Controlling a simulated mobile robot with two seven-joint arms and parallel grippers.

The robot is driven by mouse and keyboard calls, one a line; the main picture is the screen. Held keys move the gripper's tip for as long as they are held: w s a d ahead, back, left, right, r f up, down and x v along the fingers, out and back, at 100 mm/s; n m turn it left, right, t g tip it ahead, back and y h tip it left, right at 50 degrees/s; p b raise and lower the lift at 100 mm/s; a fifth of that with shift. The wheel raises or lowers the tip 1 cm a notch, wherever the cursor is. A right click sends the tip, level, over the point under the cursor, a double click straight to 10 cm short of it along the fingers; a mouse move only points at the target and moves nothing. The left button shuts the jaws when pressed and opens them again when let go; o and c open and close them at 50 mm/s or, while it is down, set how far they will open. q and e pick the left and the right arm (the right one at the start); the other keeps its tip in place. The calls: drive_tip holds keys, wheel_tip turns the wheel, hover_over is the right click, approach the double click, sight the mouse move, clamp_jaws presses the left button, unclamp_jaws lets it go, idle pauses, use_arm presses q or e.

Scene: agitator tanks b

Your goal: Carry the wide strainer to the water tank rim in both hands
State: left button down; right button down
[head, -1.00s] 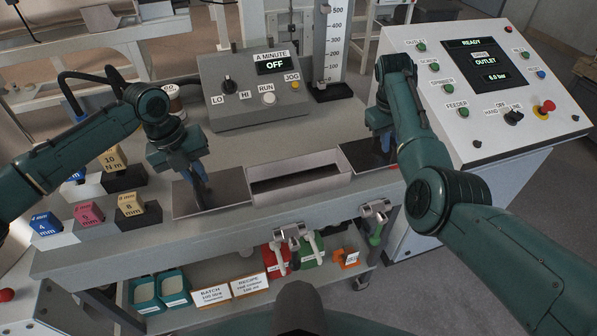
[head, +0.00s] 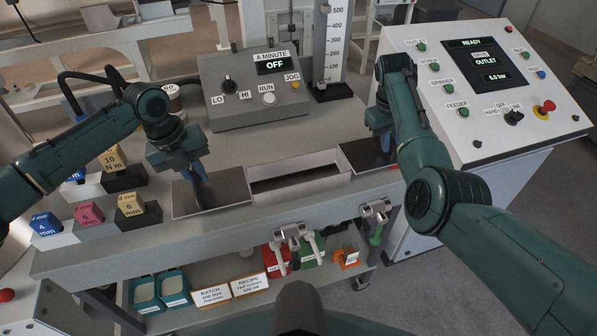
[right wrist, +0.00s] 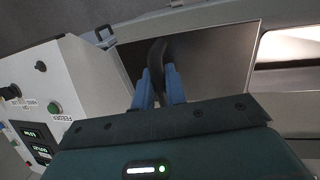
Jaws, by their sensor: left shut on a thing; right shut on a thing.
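The wide strainer (head: 300,190) looks like a pale open trough with a flat dark plate at each end. It is over the front part of the grey bench; I cannot tell if it touches the bench top. My left gripper (head: 201,181) is shut on a dark upright grip at the left plate. My right gripper (head: 385,143) is at the right plate. In the right wrist view, the right fingers (right wrist: 159,92) are shut on a dark curved grip (right wrist: 157,58) above that plate. I cannot pick out the water tank rim for certain.
A grey control box (head: 255,95) stands behind the strainer, with a measuring scale (head: 333,50) beside it. A white control panel (head: 485,90) stands at the right. Labelled blocks (head: 90,213) sit at the left. Tools (head: 290,232) hang at the bench's front edge.

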use_arm(q)
drive_tip(key=shift+r, duration=0.2)
use_arm(e)
drive_tip(key=shift+r, duration=0.2)
